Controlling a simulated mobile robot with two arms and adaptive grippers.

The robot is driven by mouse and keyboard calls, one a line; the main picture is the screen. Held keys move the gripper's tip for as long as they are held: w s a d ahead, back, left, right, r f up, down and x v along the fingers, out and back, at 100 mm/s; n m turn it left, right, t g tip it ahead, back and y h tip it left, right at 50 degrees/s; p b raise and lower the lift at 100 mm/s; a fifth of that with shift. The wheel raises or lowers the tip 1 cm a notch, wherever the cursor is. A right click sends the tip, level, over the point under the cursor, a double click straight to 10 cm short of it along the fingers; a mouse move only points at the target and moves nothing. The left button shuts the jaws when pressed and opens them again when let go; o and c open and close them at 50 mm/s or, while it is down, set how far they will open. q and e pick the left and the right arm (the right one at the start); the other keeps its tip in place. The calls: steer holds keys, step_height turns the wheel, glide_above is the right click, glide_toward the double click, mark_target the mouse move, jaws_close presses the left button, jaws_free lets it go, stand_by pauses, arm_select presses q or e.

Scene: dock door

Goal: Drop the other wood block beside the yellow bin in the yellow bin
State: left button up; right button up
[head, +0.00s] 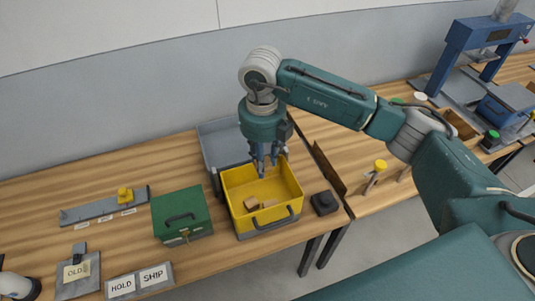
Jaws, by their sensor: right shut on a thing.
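The yellow bin (290,190) stands on the wooden bench, open at the top. Two small wood blocks show on its floor, one left of middle (251,204) and one beside it (270,203). My right gripper (263,172) points down over the rear part of the bin, with its fingertips at about the height of the rim or just inside it. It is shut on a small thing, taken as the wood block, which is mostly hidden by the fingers. My left gripper is not in view.
A grey bin (219,133) stands behind the yellow one. A dark block (323,203) sits close to its right. A green box (181,213) with a handle is to its left. A bench with a blue press (470,50) lies right, past a gap.

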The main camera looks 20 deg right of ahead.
steer(key=shift+w+d+f+b, duration=0.1)
steer(key=shift+d+f+b, duration=0.15)
steer(key=shift+f, duration=0.25)
steer(key=shift+w+d+f+b, duration=0.1)
steer(key=shift+d+f+b, duration=0.15)
steer(key=shift+f, duration=0.25)
steer(key=f+b, duration=0.2)
steer(key=f, duration=0.2)
steer(key=shift+a+f, duration=0.15)
steer(key=shift+a, duration=0.05)
steer(key=o, duration=1)
steer(key=shift+s, duration=0.1)
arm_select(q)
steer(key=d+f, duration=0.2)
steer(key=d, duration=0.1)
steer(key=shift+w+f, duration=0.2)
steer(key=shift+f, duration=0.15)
arm_select(e)
step_height(320, 180, up, 12)
steer(key=shift+r, duration=0.1)
